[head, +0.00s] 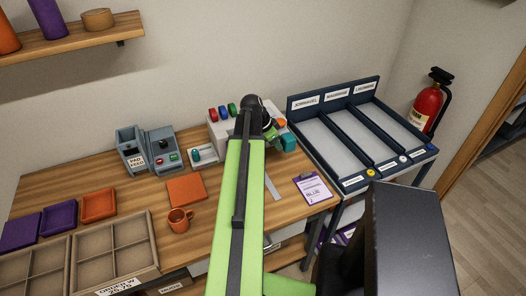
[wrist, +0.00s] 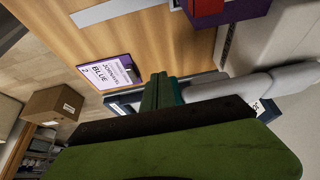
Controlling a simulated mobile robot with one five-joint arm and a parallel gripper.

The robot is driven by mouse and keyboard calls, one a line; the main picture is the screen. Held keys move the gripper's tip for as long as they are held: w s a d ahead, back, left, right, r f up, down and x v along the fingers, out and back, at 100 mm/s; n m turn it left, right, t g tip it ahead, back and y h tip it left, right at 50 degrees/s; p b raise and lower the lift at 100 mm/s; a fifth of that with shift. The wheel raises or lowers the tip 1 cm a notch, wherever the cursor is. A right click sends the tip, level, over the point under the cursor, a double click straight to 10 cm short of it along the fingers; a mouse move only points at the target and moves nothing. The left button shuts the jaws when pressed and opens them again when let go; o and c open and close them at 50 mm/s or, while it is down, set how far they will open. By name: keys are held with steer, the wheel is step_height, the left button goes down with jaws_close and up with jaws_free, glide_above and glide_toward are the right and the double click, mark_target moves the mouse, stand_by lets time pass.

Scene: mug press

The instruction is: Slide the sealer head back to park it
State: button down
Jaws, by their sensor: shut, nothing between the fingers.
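A pale grey machine (head: 218,131) with red, blue and green blocks on top stands at the back of the bench. My arm hides much of it, and I cannot make out for sure which part is the sealer head. My gripper (head: 289,143), with teal fingers, is to the right of this machine, near the bench's back right corner. It also shows in the wrist view (wrist: 160,80), with its fingers shut and empty. A pale grey rounded bar (wrist: 225,88) lies just right of the fingers there; I cannot tell whether they touch.
A pad feed unit (head: 131,149), an orange pad (head: 187,189) and an orange mug (head: 179,220) are left of my arm. A clipboard (head: 312,187) lies at the bench's right end. A dark blue rack (head: 361,137) stands right of the bench. A cardboard box (wrist: 53,104) shows in the wrist view.

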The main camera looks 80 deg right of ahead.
steer(key=s+d+p+v, duration=0.1)
steer(key=p+v, duration=0.8)
steer(key=shift+r, duration=0.45)
stand_by(0.4)
steer(key=shift+s, duration=0.1)
steer(key=shift+s, duration=0.1)
